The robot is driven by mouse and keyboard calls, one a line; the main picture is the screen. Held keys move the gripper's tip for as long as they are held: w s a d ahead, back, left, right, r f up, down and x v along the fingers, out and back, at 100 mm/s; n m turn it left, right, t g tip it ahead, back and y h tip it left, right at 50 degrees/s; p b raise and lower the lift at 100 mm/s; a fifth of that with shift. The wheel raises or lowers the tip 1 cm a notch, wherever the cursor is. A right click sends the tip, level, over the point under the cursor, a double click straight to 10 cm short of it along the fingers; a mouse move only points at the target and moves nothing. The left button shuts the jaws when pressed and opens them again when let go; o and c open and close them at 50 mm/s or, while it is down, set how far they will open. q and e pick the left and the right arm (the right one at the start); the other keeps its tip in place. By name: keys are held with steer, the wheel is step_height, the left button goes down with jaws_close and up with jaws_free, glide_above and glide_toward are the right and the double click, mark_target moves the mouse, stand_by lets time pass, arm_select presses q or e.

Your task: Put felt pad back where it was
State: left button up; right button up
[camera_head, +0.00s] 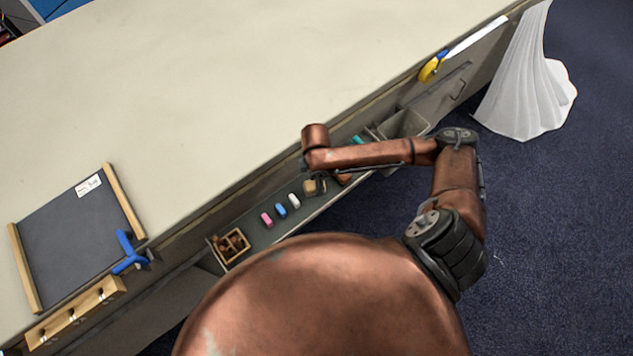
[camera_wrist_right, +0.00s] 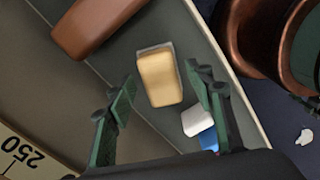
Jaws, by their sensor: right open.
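A tan block with a grey layer along its far edge, which looks like the felt pad (camera_wrist_right: 160,80), lies in the long grey tray (camera_head: 262,237) at the table's front side. It also shows in the head view (camera_head: 310,187), partly below my right wrist. My right gripper (camera_wrist_right: 162,90) is open, with one green-padded finger on each side of the block. A gap shows between the block and each finger. In the head view my wrist hides the right gripper's fingers. My left gripper is in neither view.
A white block (camera_head: 294,201), a blue block (camera_head: 280,210) and a pink block (camera_head: 267,220) lie left of the pad. A wooden box (camera_head: 232,245) stands at the tray's left end. A brown rounded thing (camera_wrist_right: 95,25) lies beyond the pad. The tabletop's middle (camera_head: 250,80) is clear.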

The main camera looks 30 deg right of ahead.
step_height(320, 180, up, 11)
steer(key=p, duration=0.2)
steer(key=shift+p, duration=0.35)
